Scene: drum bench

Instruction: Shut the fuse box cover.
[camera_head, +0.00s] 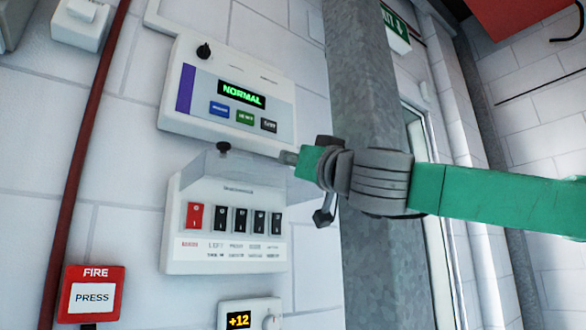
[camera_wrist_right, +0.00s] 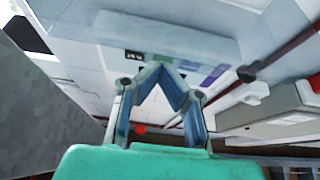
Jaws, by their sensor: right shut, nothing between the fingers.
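The fuse box (camera_head: 176,235) is a white wall unit with one red switch and several black switches. Its clear cover (camera_head: 205,170) stands raised at the top edge, sticking out from the wall, with a small dark knob (camera_head: 223,147) on it. The switches are uncovered. My right gripper (camera_head: 289,157) comes in from the right and is shut and empty, its tip close to the cover's right end; I cannot tell if they touch. In the right wrist view the closed fingers (camera_wrist_right: 165,72) show, with a pale translucent sheet, probably the cover (camera_wrist_right: 130,22), above them. My left gripper is out of view.
A control panel (camera_head: 280,85) reading NORMAL is just above the fuse box. A grey metal column (camera_head: 360,100) stands right of it, behind my right arm. A red fire button (camera_head: 112,285), a red pipe (camera_head: 82,150) and a +12 display unit (camera_head: 258,309) are nearby.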

